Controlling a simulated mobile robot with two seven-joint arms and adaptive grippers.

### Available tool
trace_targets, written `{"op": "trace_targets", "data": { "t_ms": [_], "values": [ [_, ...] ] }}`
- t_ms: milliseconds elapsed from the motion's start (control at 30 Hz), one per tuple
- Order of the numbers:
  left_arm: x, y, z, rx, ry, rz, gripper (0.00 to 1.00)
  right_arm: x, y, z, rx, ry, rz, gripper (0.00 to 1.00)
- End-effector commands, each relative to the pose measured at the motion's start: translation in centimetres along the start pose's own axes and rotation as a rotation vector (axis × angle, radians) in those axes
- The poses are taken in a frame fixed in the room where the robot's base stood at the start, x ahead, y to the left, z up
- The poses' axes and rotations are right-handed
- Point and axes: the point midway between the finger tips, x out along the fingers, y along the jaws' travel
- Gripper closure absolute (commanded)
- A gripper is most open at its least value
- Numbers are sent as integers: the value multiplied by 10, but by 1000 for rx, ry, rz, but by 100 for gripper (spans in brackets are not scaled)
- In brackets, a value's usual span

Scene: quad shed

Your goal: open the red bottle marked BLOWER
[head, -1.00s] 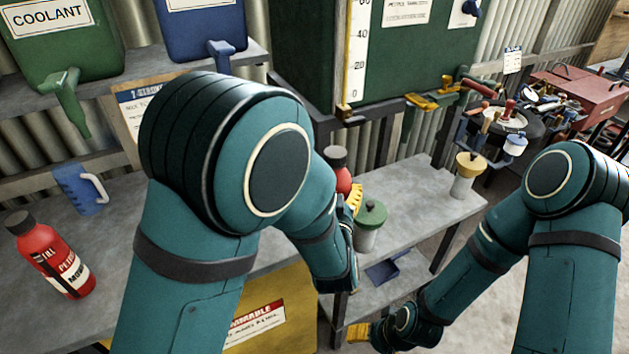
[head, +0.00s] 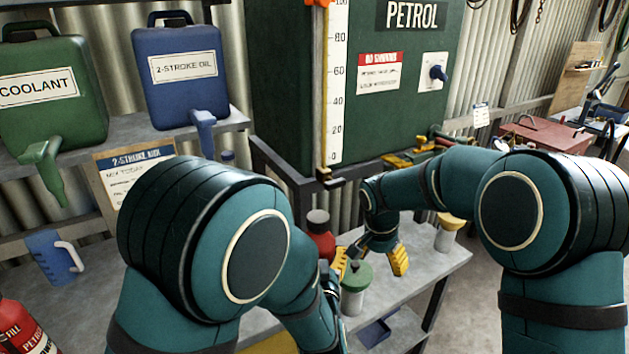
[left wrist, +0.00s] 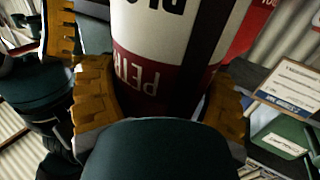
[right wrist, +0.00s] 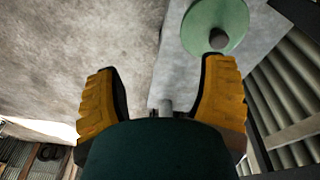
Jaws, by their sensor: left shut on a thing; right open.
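A red bottle (head: 319,240) with a dark cap stands upright beyond my left arm in the head view, its lower part hidden. In the left wrist view its white and dark red label (left wrist: 165,30) reads upside down, with part of "BLO" and "PETR" showing. My left gripper (left wrist: 160,100) is shut around this bottle; in the head view only a yellow finger (head: 340,262) shows beside it. My right gripper (head: 378,262) is open and empty, pointing down just right of the bottle, apart from its cap. It also shows open in the right wrist view (right wrist: 163,95).
A green-lidded jar (head: 356,277) stands close below my right gripper, and a yellow-lidded pot (head: 447,232) farther right on the bench (head: 425,262). Another red bottle (head: 20,325) and a blue jug (head: 52,257) are at left. The green petrol tank (head: 285,80) rises behind.

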Motion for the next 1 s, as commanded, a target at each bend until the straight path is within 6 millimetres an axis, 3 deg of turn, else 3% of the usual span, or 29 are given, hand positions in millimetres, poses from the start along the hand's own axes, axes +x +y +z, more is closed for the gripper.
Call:
{"op": "trace_targets", "data": {
  "t_ms": [33, 167, 400, 600, 800, 1000],
  "values": [
    [0, 0, 0, 0, 1, 0, 100, -24, -2, -10, 43, 33, 16, 29],
    [0, 0, 0, 0, 1, 0, 100, -80, -8, -20, 198, 79, 53, 29],
    [0, 0, 0, 0, 1, 0, 100, -164, -54, 24, 507, -24, 15, 29],
    [0, 0, 0, 0, 1, 0, 100, -217, -77, 62, 663, -114, 8, 29],
    [0, 0, 0, 0, 1, 0, 100, -242, -85, 82, 729, -161, 11, 29],
    [0, 0, 0, 0, 1, 0, 100, -232, -86, 88, 739, -169, 17, 29]
  ]
}}
